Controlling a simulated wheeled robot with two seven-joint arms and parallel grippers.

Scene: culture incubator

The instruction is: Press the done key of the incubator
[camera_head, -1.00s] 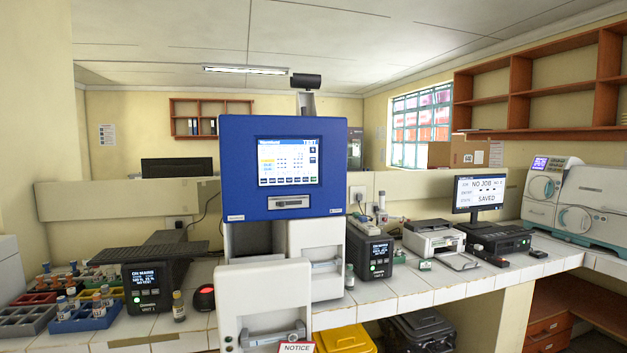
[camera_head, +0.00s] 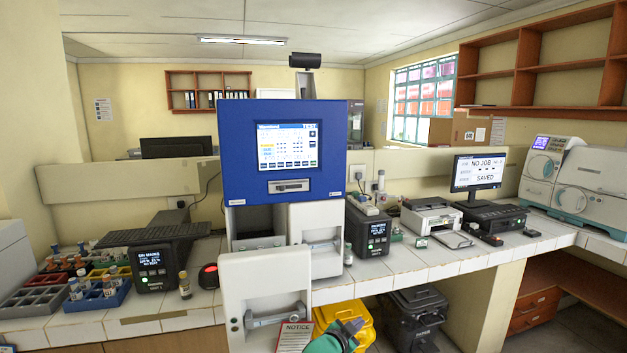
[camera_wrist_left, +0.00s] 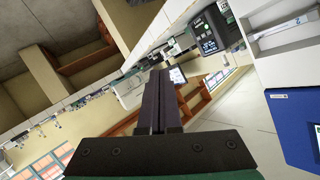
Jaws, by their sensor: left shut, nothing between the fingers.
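The incubator (camera_head: 232,170) is a tall cabinet with a blue upper front, upright on the floor in the middle of the head view. Its lit touchscreen (camera_head: 287,147) has a row of small keys along the bottom; their labels are too small to read, so I cannot pick out the done key. My left gripper (camera_head: 352,326) shows at the bottom of the head view, low in front of the cabinet, well below the screen and apart from it. In the left wrist view its dark fingers (camera_wrist_left: 159,100) are together and empty. The incubator's blue front (camera_wrist_left: 296,125) shows at the right there. My right gripper is not seen.
White drawer fronts (camera_head: 266,298) stand below the blue panel. A notice sign (camera_head: 294,336) and a yellow bin (camera_head: 340,312) are close to my left gripper. Tiled counters carry black units (camera_head: 368,232), vial racks and a printer (camera_head: 431,217). Open air lies before the screen.

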